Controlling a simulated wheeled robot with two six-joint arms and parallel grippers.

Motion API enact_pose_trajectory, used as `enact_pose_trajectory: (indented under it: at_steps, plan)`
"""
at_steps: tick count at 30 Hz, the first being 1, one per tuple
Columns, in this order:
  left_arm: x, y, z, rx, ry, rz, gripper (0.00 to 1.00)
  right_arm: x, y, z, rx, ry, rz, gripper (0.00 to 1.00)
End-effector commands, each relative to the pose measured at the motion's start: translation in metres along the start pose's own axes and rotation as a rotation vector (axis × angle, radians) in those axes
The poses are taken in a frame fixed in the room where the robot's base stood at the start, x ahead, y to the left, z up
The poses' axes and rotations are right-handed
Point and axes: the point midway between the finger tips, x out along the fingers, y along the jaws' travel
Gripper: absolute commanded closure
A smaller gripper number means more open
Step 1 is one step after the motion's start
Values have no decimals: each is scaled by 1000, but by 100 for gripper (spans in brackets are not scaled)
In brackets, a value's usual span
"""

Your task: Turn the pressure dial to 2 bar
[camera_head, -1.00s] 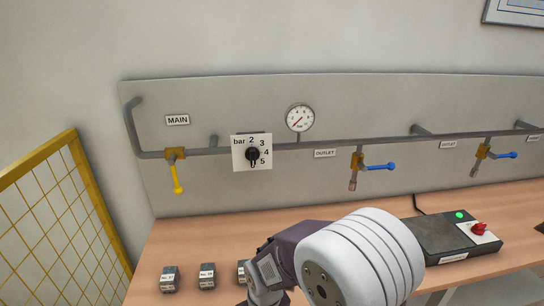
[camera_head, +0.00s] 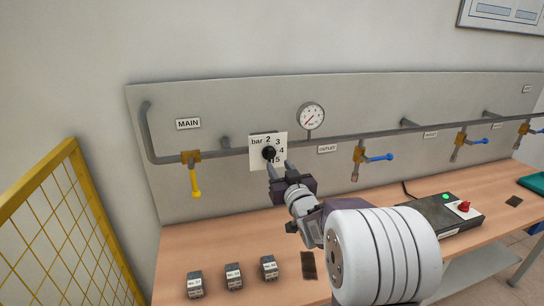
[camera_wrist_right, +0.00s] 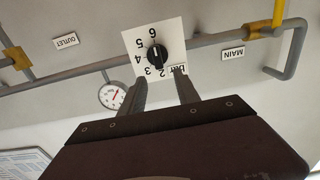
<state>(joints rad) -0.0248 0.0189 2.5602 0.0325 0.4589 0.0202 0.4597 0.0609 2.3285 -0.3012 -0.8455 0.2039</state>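The pressure dial is a black knob (camera_head: 269,152) on a white square plate (camera_head: 257,160) marked "bar" with numbers, mounted on the pipe panel. It also shows in the right wrist view as a black knob (camera_wrist_right: 157,55), with the picture upside down. I cannot tell for certain which number it points to. My right gripper (camera_head: 279,168) is just below and in front of the dial, its fingers covering part of the plate's lower edge. In the right wrist view the gripper (camera_wrist_right: 162,88) is open, its two fingers apart and empty, with the knob beyond the tips. My left gripper is not in view.
A round gauge (camera_head: 311,116) sits above the pipe, right of the dial. A yellow MAIN valve handle (camera_head: 195,181) hangs to its left, blue outlet handles (camera_head: 378,158) to its right. Small labelled blocks (camera_head: 234,277) and a dark control box (camera_head: 441,214) stand on the wooden bench.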

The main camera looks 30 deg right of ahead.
Motion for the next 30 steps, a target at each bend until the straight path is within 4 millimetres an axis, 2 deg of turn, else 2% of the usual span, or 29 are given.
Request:
enact_pose_trajectory:
  at_steps: [6, 10, 15, 21, 22, 26, 30]
  plan:
    - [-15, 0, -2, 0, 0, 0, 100, 46, -1, -1, 0, -5, -1, 62]
    - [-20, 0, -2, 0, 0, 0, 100, 68, 0, -1, 1, -4, 0, 62]
    - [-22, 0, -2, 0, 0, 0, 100, 80, -1, 1, 1, -3, 0, 62]
    - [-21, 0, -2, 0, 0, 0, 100, 80, 0, 2, 0, -4, 0, 62]
    - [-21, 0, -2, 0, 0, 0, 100, 80, 0, 2, 0, -4, 0, 65]
    - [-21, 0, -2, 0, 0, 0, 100, 80, 0, 1, 0, -4, 0, 100]
    - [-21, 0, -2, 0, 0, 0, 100, 80, 0, 1, 0, -4, 0, 100]
